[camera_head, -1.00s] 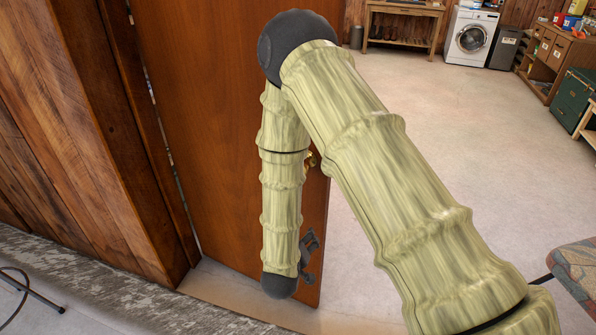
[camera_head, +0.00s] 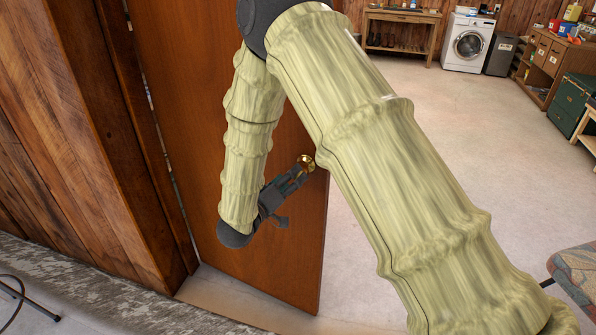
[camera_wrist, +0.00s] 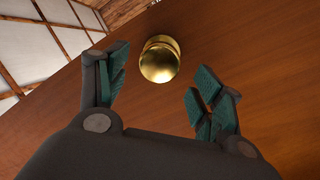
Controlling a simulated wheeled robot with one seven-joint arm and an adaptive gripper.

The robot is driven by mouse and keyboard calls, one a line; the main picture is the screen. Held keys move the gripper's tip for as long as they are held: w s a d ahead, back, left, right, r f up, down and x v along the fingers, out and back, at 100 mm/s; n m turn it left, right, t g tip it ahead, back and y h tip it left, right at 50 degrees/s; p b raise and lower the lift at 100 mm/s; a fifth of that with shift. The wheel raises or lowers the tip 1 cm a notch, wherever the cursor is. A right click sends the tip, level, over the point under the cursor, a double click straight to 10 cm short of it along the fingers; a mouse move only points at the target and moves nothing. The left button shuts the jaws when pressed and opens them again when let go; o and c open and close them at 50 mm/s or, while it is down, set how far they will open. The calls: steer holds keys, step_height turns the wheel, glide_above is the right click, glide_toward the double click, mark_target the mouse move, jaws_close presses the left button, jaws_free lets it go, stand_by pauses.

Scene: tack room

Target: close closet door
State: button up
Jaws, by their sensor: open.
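The closet door (camera_head: 290,240) is a plain reddish-brown wooden panel standing ajar, hinged along its left side in the head view. A round brass knob (camera_head: 306,161) sits near its free right edge. My gripper (camera_head: 298,172) is at the knob in the head view. In the wrist view the knob (camera_wrist: 160,60) lies just beyond and between the open fingers of my gripper (camera_wrist: 160,85), nearer the left finger. The fingers do not close on it; I cannot tell whether they touch it. My arm hides the upper middle of the door.
A wood-plank wall (camera_head: 60,130) and frame stand left of the door. A patterned chair (camera_head: 574,268) is at the lower right. A washing machine (camera_head: 468,42), a workbench (camera_head: 400,28) and a green chest (camera_head: 570,100) stand farther back. Open floor (camera_head: 440,120) lies right of the door.

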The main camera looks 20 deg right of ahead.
steer(key=shift+x, duration=2.4)
steer(key=shift+c, duration=0.2)
steer(key=c, duration=1.3)
steer(key=shift+w, duration=0.1)
steer(key=shift+c, duration=0.6)
